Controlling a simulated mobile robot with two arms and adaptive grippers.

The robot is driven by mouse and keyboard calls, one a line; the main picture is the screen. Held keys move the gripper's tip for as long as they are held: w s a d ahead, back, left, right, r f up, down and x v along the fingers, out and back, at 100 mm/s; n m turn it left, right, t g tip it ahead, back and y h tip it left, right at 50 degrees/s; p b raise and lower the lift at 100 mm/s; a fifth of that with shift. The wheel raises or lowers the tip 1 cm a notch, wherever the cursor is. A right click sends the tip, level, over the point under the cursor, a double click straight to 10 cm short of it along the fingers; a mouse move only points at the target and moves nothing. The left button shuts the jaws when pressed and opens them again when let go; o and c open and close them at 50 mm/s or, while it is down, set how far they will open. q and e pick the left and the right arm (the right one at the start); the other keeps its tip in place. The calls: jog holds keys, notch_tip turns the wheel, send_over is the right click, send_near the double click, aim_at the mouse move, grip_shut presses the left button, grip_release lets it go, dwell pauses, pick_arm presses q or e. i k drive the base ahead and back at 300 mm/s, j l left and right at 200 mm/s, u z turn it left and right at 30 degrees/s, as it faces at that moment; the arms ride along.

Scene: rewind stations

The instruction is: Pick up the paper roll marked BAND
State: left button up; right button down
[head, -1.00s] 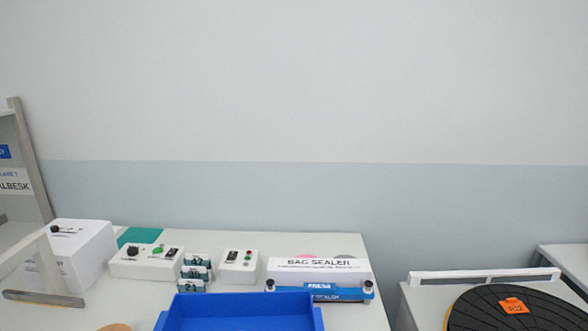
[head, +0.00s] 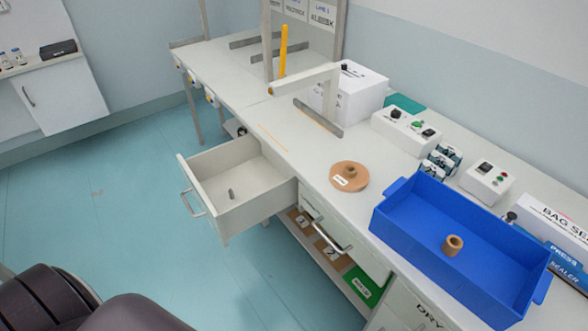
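No label that reads BAND can be made out. A small brown hollow roll (head: 453,245) stands inside the blue bin (head: 417,233) on the bench; I see no readable mark on it. A flat brown disc (head: 349,177) with a small raised hub lies on the bench left of the bin. It carries a white label too small to read. Neither of my grippers is in view.
Below is a shelf with a green item (head: 363,284). Switch boxes (head: 405,130) and a bag sealer line the back. The floor at left (head: 100,190) is clear.

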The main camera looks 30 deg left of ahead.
aim_at(348, 176)
jog(key=u, duration=0.4)
jog(key=i+j, duration=0.2)
jog(key=i+j+z, duration=0.35)
jog(key=j+z, duration=0.15)
jog(key=j, duration=0.2)
jog(key=i+j+z, duration=0.2)
jog(key=j, duration=0.2)
jog(key=k, duration=0.1)
